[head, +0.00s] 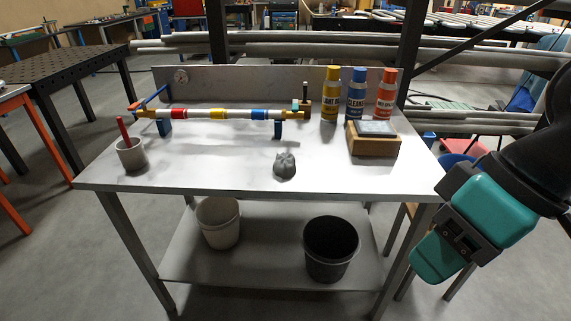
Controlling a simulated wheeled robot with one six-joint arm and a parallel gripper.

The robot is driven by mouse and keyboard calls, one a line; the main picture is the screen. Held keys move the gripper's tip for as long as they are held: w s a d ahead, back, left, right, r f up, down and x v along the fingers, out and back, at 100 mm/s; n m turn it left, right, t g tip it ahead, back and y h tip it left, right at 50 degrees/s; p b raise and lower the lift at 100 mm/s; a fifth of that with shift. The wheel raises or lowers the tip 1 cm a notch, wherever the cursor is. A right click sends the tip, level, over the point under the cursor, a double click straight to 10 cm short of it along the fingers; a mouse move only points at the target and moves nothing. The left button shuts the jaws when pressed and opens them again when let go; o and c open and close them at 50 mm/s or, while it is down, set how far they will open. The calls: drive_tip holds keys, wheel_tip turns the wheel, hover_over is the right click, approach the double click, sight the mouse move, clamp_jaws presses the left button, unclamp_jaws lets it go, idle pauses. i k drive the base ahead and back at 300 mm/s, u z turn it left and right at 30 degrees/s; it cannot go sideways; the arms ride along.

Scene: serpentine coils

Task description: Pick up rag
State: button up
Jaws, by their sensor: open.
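A grey crumpled rag (285,165) lies on the metal workbench (225,180), near its front edge and a little right of the middle. Nothing covers it. My gripper (440,255), teal and dark grey, hangs at the right, apart from the rag and in front of the bench's right end. It is open, and I see nothing held in it.
A pipe with coloured bands (225,114) rests on supports behind the rag. Several bottles (357,95) and a wooden box (373,143) stand at the back right. A cup (130,154) stands at the left. Two buckets (331,250) sit on the lower shelf.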

sight(284, 166)
drive_tip(key=u, duration=1.6)
drive_tip(key=i, duration=1)
drive_tip(key=z, duration=1.05)
